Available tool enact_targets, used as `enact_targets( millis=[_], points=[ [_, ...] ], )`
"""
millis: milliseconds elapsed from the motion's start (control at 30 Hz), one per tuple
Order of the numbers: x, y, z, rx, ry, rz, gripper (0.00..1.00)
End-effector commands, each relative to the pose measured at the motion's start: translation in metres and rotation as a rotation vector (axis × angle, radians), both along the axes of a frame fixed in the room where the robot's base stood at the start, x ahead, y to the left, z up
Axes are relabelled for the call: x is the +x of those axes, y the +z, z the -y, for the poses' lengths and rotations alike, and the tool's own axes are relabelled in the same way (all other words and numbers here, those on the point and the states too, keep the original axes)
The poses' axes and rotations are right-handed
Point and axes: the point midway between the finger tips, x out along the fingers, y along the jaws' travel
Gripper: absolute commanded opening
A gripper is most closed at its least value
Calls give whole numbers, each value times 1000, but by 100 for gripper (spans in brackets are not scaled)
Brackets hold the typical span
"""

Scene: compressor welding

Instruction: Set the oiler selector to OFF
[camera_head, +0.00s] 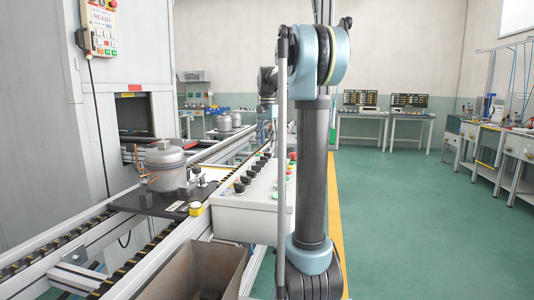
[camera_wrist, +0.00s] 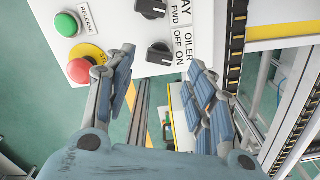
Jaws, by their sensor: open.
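The oiler selector (camera_wrist: 159,54) is a black knob on the white control panel in the wrist view, beside the labels OILER, OFF and ON. I cannot tell clearly which label it points at. My gripper (camera_wrist: 163,78) is open and empty, with its two fingers spread apart. The selector appears just beyond and between the fingertips, with no visible contact. In the head view the control box (camera_head: 237,222) carries a row of black knobs and coloured buttons.
In the wrist view, a green RELEASE button (camera_wrist: 67,24), a red button (camera_wrist: 78,70) close to the left finger and another black knob (camera_wrist: 151,8) share the panel. A conveyor with a grey compressor (camera_head: 166,168) stands left of the box. Green floor (camera_head: 420,220) is clear at right.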

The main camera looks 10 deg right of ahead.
Motion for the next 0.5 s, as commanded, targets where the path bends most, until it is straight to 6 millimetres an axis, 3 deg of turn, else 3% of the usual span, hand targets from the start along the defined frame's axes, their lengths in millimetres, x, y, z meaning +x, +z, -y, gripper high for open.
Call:
enact_targets(
  millis=[200,500],
  points=[
    [0,-32,0,0,0,0,50],
    [0,-47,0,0,0,0,50]
  ],
)
